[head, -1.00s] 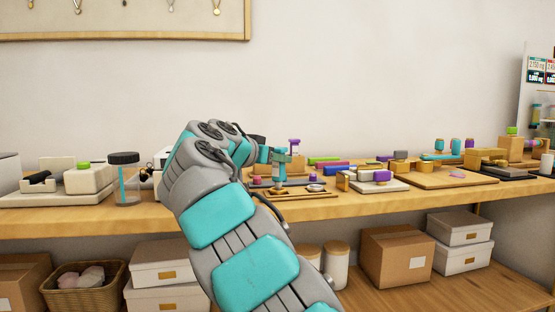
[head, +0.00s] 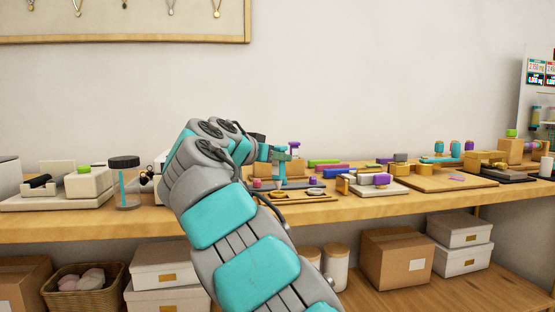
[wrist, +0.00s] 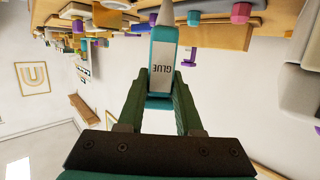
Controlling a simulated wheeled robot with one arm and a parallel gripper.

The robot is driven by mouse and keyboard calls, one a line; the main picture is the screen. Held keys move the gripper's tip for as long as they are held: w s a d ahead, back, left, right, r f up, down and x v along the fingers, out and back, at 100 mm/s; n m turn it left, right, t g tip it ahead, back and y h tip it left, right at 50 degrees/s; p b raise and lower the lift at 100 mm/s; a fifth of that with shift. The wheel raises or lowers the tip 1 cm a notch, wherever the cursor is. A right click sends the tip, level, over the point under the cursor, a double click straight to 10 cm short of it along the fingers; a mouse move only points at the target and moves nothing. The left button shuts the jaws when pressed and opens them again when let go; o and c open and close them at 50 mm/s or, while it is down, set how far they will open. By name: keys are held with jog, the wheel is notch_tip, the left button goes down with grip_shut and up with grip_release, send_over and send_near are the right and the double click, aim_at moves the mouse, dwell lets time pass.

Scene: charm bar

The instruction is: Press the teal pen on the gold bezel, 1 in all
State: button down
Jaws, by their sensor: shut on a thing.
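My gripper (wrist: 163,100) is shut on the teal pen (wrist: 163,75), which has a white label reading GLUE and a pale pointed nozzle. In the head view, my gripper (head: 280,153) is above the small wooden tray (head: 300,197) on the bench, and the teal pen (head: 281,172) hangs below it with its tip low over the tray area. Whether the nozzle touches anything cannot be told. In the wrist view, the nozzle points toward the wooden surface at the top.
A clear jar with a black lid (head: 124,182) and pale blocks (head: 88,184) stand to the left. Several coloured bars and blocks crowd the bench to the right, beside a wooden board (head: 440,182). Boxes (head: 397,262) sit on the shelf below.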

jog(key=shift+r+p, duration=2.1)
jog(key=shift+r, duration=0.65)
